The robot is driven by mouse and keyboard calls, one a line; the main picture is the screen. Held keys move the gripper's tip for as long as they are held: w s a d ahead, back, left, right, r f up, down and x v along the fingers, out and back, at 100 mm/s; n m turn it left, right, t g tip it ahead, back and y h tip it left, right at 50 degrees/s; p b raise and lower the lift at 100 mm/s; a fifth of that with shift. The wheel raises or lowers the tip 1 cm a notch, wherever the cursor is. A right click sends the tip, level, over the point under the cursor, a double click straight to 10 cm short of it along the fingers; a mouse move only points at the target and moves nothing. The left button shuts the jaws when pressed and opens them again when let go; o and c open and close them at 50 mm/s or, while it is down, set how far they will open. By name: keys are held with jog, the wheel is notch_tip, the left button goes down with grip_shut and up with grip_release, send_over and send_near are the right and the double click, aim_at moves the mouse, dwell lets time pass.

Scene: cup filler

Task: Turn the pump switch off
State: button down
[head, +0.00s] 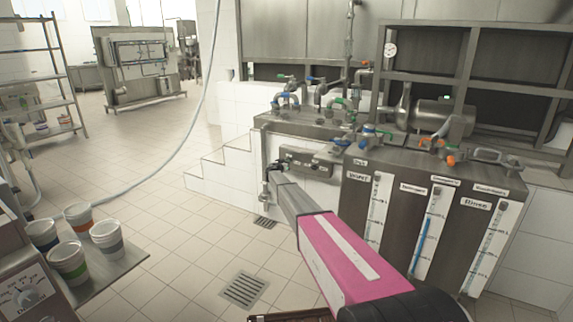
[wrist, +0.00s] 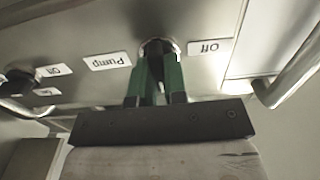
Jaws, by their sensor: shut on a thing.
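The pump switch (wrist: 158,46) is a dark knob with a pale ring, set in a grey metal panel (wrist: 110,25). In the wrist view, which appears upside down, it sits between the labels "Pump" (wrist: 109,61) and "Off" (wrist: 210,48). My gripper (wrist: 156,72) has green fingers and is shut on the switch knob, which the fingers partly hide. In the head view my gripper (head: 274,167) reaches the front of a grey control box (head: 305,160) on the white tiled wall; the switch itself is hard to make out there.
Another dark knob (wrist: 18,80) with an "Off" label (wrist: 54,70) is on the same panel. A metal tank (head: 355,190) with level gauges stands right of my arm. Several cups (head: 72,262) stand at the lower left. Tiled floor (head: 160,230) is open between.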

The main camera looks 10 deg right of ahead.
jog(key=n, duration=0.4)
jog(key=shift+n, duration=0.3)
jog(key=shift+w+a+f+n, duration=0.1)
jog(key=shift+f+n, duration=0.05)
jog(key=shift+n, duration=3.1)
jog(key=shift+a+f+n, duration=0.1)
jog(key=shift+n, duration=3.15)
jog(key=c, duration=1.2)
grip_release()
jog(key=shift+o, duration=0.2)
